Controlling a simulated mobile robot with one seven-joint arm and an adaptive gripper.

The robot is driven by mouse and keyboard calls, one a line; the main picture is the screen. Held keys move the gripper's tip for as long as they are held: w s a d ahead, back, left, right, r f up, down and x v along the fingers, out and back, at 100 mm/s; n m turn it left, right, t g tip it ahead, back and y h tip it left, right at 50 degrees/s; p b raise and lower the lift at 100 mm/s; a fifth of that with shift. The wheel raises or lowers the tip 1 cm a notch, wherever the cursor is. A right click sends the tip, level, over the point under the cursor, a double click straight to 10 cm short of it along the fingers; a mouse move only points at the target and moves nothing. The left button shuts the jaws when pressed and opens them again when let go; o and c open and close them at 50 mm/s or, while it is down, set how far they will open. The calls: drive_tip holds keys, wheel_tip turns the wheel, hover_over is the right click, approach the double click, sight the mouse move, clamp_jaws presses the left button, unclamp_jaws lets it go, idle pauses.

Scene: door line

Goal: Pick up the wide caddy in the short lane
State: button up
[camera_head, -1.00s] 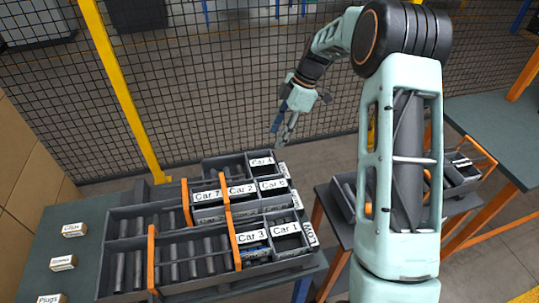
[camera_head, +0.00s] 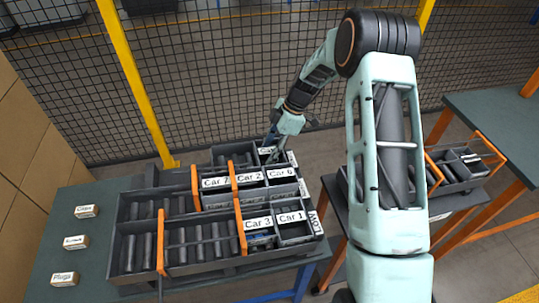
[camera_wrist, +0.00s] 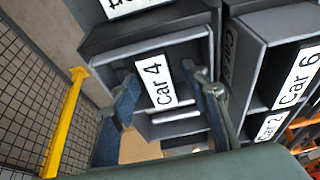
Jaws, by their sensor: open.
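The short lane (camera_head: 228,155) is the far grey lane of the rack. The caddy labelled Car 4 (camera_head: 266,151) sits at its right end, partly hidden by my gripper. In the wrist view the Car 4 caddy (camera_wrist: 156,87) shows its white label and dark inside. My gripper (camera_head: 273,142) is right over this caddy. In the wrist view my gripper (camera_wrist: 163,82) is open, with one blue-padded finger on each side of the label. Whether the fingertips touch the caddy cannot be told.
Nearer lanes hold Car 7 (camera_head: 215,183), Car 2 (camera_head: 249,178), Car 6 (camera_head: 283,173), Car 3 (camera_head: 258,223) and Car 1 (camera_head: 291,217) close by. Orange dividers (camera_head: 240,221) cross the lanes. A second table (camera_head: 455,203) with a lane stands right. A mesh fence and yellow post (camera_head: 137,83) stand behind.

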sight(269, 150)
drive_tip(key=shift+c, duration=0.6)
clamp_jaws()
drive_tip(key=shift+r, duration=0.1)
wheel_tip(269, 150, up, 15)
drive_tip(key=p, duration=0.1)
idle(0.6)
drive_tip(key=shift+a, duration=0.1)
